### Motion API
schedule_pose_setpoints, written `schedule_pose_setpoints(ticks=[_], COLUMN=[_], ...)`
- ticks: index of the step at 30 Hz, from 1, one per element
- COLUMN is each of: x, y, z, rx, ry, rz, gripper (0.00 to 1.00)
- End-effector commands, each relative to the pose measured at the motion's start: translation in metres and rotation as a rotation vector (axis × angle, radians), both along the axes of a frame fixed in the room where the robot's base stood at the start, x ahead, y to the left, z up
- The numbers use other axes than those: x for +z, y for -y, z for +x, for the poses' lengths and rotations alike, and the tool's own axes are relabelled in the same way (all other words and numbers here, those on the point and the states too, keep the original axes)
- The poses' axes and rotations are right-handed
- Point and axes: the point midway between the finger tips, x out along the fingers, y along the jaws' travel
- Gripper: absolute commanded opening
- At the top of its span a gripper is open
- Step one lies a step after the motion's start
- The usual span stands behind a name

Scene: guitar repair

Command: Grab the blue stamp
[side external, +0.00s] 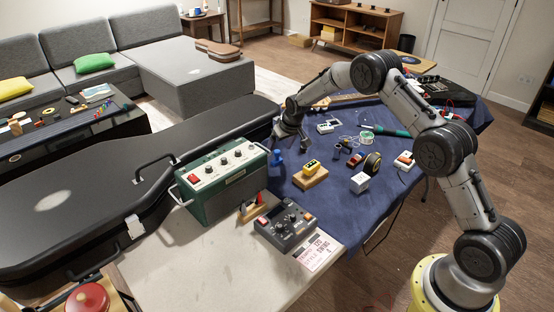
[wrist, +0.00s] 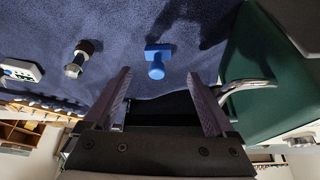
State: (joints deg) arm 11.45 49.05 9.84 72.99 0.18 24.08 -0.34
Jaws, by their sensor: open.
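The blue stamp (side external: 277,157) stands on the dark blue cloth, just right of the green amplifier box in the side external view. In the wrist view the blue stamp (wrist: 157,62) shows ahead of my gripper, between the lines of the two fingers but beyond their tips. My gripper (wrist: 124,82) is open and empty, with a finger on each side. In the side external view my gripper (side external: 283,133) hangs low near the stamp, just behind and above it. The fingertips are small and partly dark there, and I see no contact with the stamp.
The green amplifier box (side external: 222,180) with its metal handle stands close beside the stamp. It also shows at right in the wrist view (wrist: 262,70).

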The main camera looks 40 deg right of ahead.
Motion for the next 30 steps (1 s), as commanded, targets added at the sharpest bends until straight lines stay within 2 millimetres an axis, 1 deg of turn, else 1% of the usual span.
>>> schedule_pose_setpoints(ticks=[4,9,13,16,23,24,26,30], x=[-0.008,-0.033,-0.046,-0.051,-0.052,-0.052,-0.052,-0.052], y=[0.001,0.005,0.007,0.007,0.007,0.007,0.007,0.007], z=[0.003,0.007,0.014,0.016,0.017,0.017,0.017,0.016], rx=[0.0,-0.001,-0.001,0.0,0.0,0.0,0.0,0.0], ry=[0.001,-0.002,0.001,0.002,0.003,0.002,0.002,0.002], rz=[0.0,0.001,0.0,0.0,-0.001,0.0,0.0,0.0], gripper=[0.9,0.9,0.9,0.9,0.9,0.86,0.75,0.5])
